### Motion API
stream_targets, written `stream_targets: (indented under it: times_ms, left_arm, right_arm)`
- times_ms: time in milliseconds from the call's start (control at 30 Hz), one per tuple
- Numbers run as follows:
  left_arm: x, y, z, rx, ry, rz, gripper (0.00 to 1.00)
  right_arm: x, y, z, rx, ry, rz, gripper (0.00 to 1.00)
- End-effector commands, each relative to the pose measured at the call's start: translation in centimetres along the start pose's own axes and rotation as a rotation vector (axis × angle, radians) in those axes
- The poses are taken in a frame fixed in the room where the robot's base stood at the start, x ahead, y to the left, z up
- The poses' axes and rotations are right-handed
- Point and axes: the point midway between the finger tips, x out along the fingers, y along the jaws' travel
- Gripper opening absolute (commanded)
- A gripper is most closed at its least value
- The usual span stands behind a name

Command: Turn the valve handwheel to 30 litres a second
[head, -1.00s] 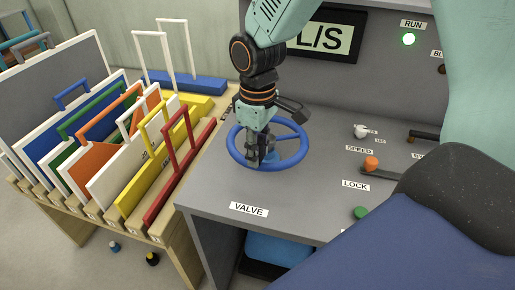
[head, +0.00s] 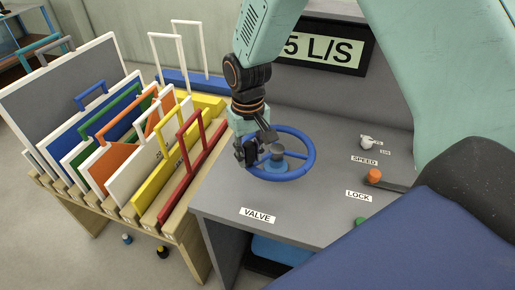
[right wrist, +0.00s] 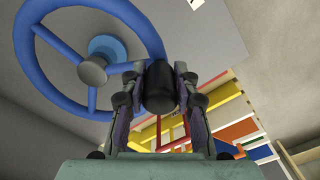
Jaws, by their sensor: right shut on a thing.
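The blue valve handwheel (head: 311,155) lies flat on top of the grey console, above the VALVE label (head: 257,215). In the right wrist view the wheel (right wrist: 42,62) shows its spokes and grey hub cap (right wrist: 93,71). My right gripper (head: 246,154) is at the wheel's left side. Its fingers are shut on a black handle at the rim, clearest in the right wrist view (right wrist: 159,88). The display (head: 322,48) shows "5 L/S"; my right arm covers its left part, so any digits before the 5 are hidden. My left gripper is not in view.
A wooden rack (head: 178,226) of coloured framed panels stands close to the console's left. An orange knob (head: 374,175), a white knob (head: 367,143) and a green button (head: 360,221) sit to the right of the wheel, near the SPEED and LOCK labels.

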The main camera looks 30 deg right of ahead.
Motion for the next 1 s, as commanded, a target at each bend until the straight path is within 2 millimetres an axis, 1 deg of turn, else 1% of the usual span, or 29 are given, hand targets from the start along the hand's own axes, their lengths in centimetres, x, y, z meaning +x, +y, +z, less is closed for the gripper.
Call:
stream_targets:
  times_ms: [33,400,667,1000]
  left_arm:
    - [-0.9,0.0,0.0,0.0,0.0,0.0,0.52]
    - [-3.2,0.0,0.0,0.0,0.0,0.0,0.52]
    - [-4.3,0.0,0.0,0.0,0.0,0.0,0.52]
    - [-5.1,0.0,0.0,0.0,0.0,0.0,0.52]
  right_arm:
    - [-0.5,-0.1,-0.7,0.043,0.004,0.001,0.0]
    - [-0.4,0.0,-4.0,0.396,0.004,0.0,0.0]
    - [-0.3,0.8,-6.3,0.643,0.006,-0.001,0.0]
    - [-0.3,2.5,-8.8,0.967,0.007,-0.003,0.0]
